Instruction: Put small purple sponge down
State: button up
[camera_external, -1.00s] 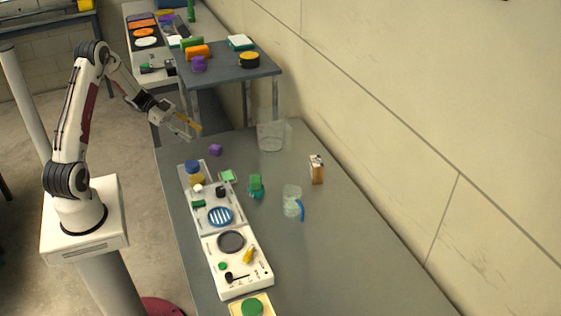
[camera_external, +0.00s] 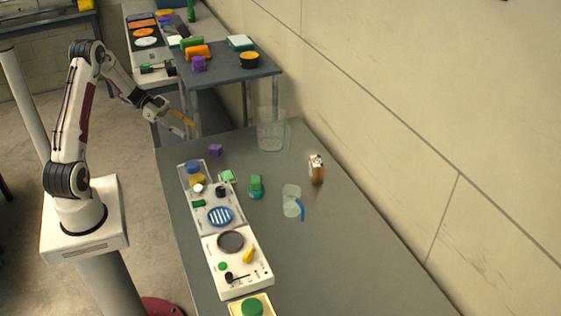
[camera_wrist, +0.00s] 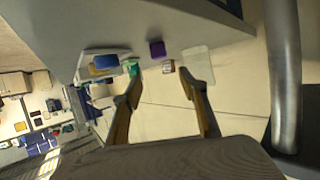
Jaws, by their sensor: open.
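A small purple sponge (camera_external: 215,149) rests on the grey table near its far left end, behind the white trays. It also shows in the wrist view as a purple block (camera_wrist: 157,49), beyond the fingertips and apart from them. My gripper (camera_external: 190,126) is up and to the left of the sponge, around the table's left edge. In the wrist view my gripper (camera_wrist: 159,74) has its two fingers spread with nothing held between them.
White trays (camera_external: 264,277) with several small items line the table's left side. A clear container (camera_external: 271,136), a carton (camera_external: 317,170) and a clear jug with a blue handle (camera_external: 292,201) stand to the right. A raised grey shelf (camera_external: 228,71) is behind. The table's right front is clear.

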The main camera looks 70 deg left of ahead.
jog(key=shift+w+r, duration=0.25)
jog(key=shift+w, duration=0.25)
jog(key=w+r+t+y, duration=0.2)
jog(key=w+r+y, duration=0.2)
jog(key=w+r, duration=0.3)
notch_tip(320, 180, up, 14)
jog(key=w+d+n+y, duration=0.25)
jog(key=n+y, duration=0.25)
jog(key=y, duration=0.4)
jog(key=s+d+f+n+g+h, duration=0.1)
jog(key=s+d+f+n+g, duration=0.1)
jog(key=s+d, duration=1)
jog(key=s+d+f+n+g+h, duration=0.2)
jog(key=s+d+f+g, duration=0.2)
jog(key=s+d, duration=0.8)
jog(key=s+f, duration=0.1)
jog(key=s, duration=0.4)
jog(key=shift+s, duration=0.4)
